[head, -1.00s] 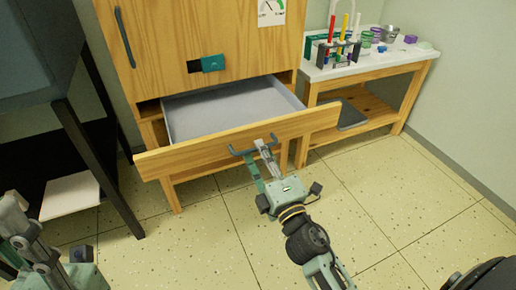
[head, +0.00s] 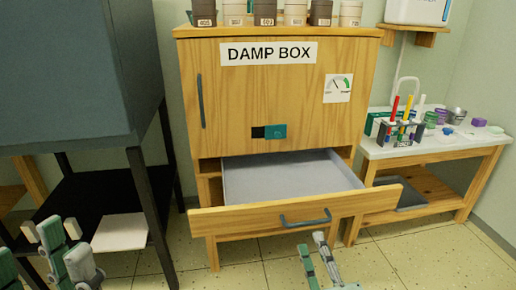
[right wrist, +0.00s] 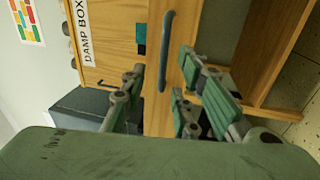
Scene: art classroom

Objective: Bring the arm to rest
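My right gripper (head: 312,246) is open and empty, just in front of the pulled-out drawer (head: 230,219) of the damp box. Its fingertips are apart from the dark drawer handle (head: 305,219). In the right wrist view the handle (right wrist: 165,50) shows beyond the gap between the spread fingers (right wrist: 160,92). My left gripper (head: 52,232) is at the lower left of the head view. Its fingers are spread with nothing visible between them. The visible part of the drawer's inside is empty.
The wooden damp box (head: 310,100) has its door closed and several jars (head: 265,13) on top. A dark stand (head: 110,185) with a white sheet (head: 119,233) is at the left. A side table (head: 440,143) with a test-tube rack and small pots is at the right. Floor shows in front.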

